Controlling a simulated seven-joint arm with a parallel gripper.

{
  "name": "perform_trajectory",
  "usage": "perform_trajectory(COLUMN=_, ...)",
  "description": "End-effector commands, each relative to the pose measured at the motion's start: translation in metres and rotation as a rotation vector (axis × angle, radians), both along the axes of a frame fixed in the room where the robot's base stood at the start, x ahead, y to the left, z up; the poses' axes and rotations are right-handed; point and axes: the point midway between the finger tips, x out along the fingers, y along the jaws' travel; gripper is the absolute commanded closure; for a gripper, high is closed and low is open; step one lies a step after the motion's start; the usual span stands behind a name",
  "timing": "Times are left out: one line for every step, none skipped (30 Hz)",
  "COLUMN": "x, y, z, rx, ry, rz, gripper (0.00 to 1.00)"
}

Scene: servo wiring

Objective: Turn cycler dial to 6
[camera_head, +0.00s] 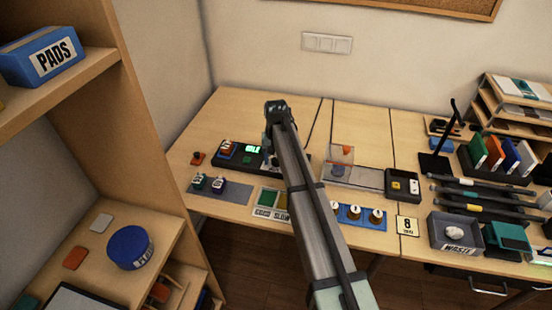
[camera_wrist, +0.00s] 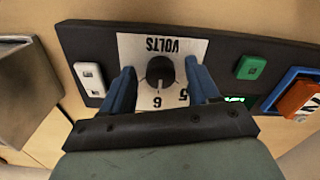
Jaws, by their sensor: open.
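The cycler (camera_head: 232,167) is a black box on the desk, left of my arm in the head view. In the wrist view its black panel (camera_wrist: 90,45) has a white VOLTS plate (camera_wrist: 127,45), seen upside down. The round black dial (camera_wrist: 160,70) is on this plate. Its pale pointer line faces the bottom of the picture, towards a mark that looks like a 6; a 5 is to its right. My gripper (camera_wrist: 160,74) is open, with one blue finger on each side of the dial and gaps between. In the head view my arm hides the dial.
A white switch (camera_wrist: 90,78) is left of the dial; a green button (camera_wrist: 251,67) and an orange-red part (camera_wrist: 298,98) in a blue frame are to its right. A grey block (camera_wrist: 25,85) stands at the far left. A clear box (camera_head: 341,160) is right of my arm.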

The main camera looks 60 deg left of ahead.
Motion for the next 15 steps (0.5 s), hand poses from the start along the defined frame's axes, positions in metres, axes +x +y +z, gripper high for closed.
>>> perform_trajectory(x=0.0, y=0.0, z=0.003, rx=0.001, ry=0.0, rz=0.0, gripper=0.4)
perform_trajectory(x=0.0, y=0.0, z=0.006, rx=0.001, ry=0.0, rz=0.0, gripper=0.4)
perform_trajectory(x=0.0, y=0.0, z=0.01, rx=0.002, ry=-0.001, rz=0.0, gripper=0.4)
perform_trajectory(x=0.0, y=0.0, z=0.014, rx=0.002, ry=-0.001, rz=0.0, gripper=0.4)
perform_trajectory(x=0.0, y=0.001, z=0.019, rx=0.003, ry=-0.001, rz=0.0, gripper=0.4)
perform_trajectory(x=0.0, y=0.0, z=0.026, rx=0.002, ry=-0.001, rz=0.0, gripper=0.4)
perform_trajectory(x=0.0, y=0.0, z=0.031, rx=0.002, ry=-0.001, rz=0.0, gripper=0.4)
perform_trajectory(x=0.0, y=0.001, z=0.037, rx=0.002, ry=-0.001, rz=0.0, gripper=0.4)
perform_trajectory(x=0.0, y=0.001, z=0.045, rx=0.003, ry=-0.001, rz=0.0, gripper=0.4)
perform_trajectory(x=0.0, y=0.001, z=0.051, rx=0.003, ry=-0.001, rz=0.0, gripper=0.4)
perform_trajectory(x=0.0, y=0.001, z=0.057, rx=0.003, ry=-0.001, rz=0.0, gripper=0.4)
perform_trajectory(x=0.0, y=0.001, z=0.065, rx=0.002, ry=-0.001, rz=0.0, gripper=0.4)
perform_trajectory(x=0.0, y=0.001, z=0.071, rx=0.003, ry=-0.001, rz=0.0, gripper=0.4)
perform_trajectory(x=0.0, y=0.001, z=0.077, rx=0.003, ry=-0.001, rz=0.0, gripper=0.4)
perform_trajectory(x=0.0, y=0.001, z=0.085, rx=0.002, ry=-0.001, rz=0.0, gripper=0.4)
